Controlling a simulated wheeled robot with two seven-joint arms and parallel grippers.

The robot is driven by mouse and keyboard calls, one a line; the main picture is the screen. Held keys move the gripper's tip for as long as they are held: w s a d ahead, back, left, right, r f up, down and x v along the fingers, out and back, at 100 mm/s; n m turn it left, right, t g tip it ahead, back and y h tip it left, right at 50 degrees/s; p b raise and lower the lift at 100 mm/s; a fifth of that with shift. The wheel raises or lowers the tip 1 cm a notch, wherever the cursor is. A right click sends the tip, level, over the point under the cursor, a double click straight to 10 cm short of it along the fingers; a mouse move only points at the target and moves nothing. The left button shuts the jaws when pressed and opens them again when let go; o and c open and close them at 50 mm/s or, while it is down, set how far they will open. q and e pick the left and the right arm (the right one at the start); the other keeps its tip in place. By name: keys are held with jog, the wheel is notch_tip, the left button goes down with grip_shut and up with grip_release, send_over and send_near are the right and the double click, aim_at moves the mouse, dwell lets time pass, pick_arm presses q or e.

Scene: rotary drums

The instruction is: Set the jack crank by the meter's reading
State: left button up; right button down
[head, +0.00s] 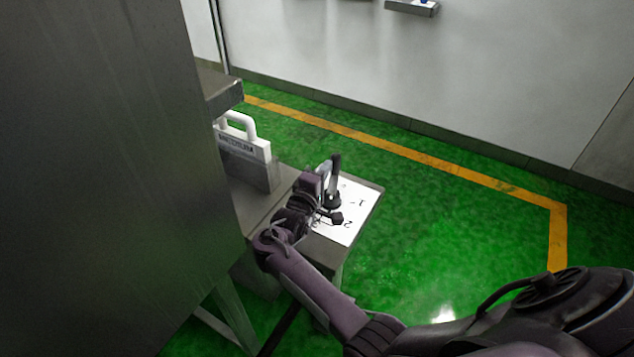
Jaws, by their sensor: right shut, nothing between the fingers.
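The crank has a dark upright handle (336,168) and stands over a white dial plate (352,226) on a small grey table. The figures 1 and 2 show on the plate; other marks are hidden behind my arm. My right gripper (328,213) is low over the plate beside the crank's base, shut with nothing held. I cannot tell whether it touches the crank. A white case with a carrying handle (245,142), possibly the meter, stands at the table's back left; its reading face is not visible. My left gripper is out of view.
A large grey metal panel (100,170) fills the left side and hides part of the table (262,205). Green floor (460,225) with a yellow line is open to the right. A white wall (470,75) with a small shelf (412,8) stands behind.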

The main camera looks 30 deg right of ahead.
jog(key=shift+d+m+g+h+b, duration=0.35)
jog(key=shift+m+g+h+b, duration=0.3)
jog(key=shift+g, duration=0.25)
jog(key=shift+r, duration=0.1)
